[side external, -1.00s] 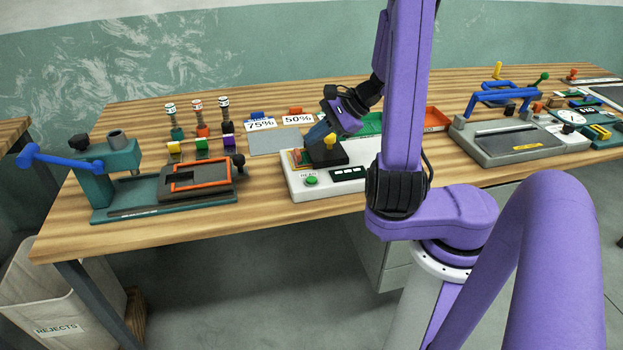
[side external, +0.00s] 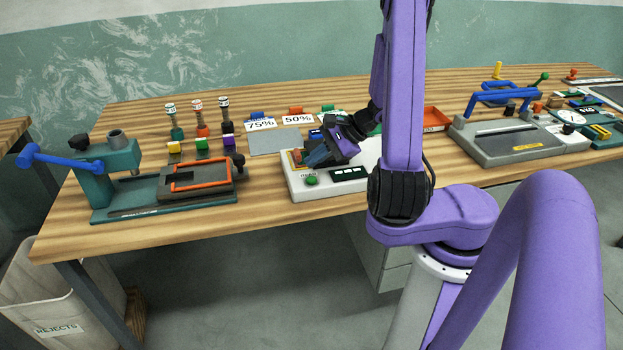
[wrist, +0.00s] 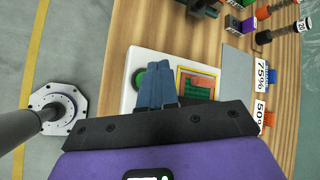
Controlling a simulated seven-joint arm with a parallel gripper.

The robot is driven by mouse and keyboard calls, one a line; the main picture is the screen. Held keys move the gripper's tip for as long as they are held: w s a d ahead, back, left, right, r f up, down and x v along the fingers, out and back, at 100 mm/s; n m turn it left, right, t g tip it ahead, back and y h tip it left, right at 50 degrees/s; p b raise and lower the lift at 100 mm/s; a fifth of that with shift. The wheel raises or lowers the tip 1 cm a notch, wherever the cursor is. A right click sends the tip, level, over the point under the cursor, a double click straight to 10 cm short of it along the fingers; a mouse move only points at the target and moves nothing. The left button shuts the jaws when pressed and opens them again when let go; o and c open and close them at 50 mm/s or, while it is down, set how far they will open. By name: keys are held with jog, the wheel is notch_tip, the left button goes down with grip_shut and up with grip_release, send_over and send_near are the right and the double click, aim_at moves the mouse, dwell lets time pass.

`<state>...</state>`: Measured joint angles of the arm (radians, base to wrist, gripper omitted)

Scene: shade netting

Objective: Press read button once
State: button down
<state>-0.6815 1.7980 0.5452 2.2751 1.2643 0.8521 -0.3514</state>
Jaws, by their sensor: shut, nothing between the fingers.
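The white reader device (side external: 297,188) sits near the front edge of the wooden bench. Its green read button (side external: 311,180) is at the device's front left, beside a small dark display (side external: 349,173). In the wrist view the green button (wrist: 140,79) shows just left of my fingertips. My gripper (side external: 312,161) is shut and empty, low over the device and behind the button in the side view. I cannot tell whether the fingertips touch anything. In the wrist view the blue fingers (wrist: 155,72) lie together between the button and an orange-framed green sample (wrist: 196,84).
A teal press (side external: 100,185) with a blue handle stands at the left. A grey plate (side external: 274,142) and cards marked 75% (side external: 260,125) and 50% (side external: 297,119) lie behind the device. A grey machine (side external: 505,142) stands at the right. Bare bench lies left of the device.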

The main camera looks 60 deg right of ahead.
aim_at(315, 179)
jog(key=shift+f, duration=1.15)
jog(key=shift+f, duration=0.1)
dwell(1.2)
jog(key=shift+f, duration=0.35)
jog(key=shift+f, duration=0.5)
dwell(0.7)
jog(key=shift+r, duration=0.95)
jog(key=shift+r, duration=2.45)
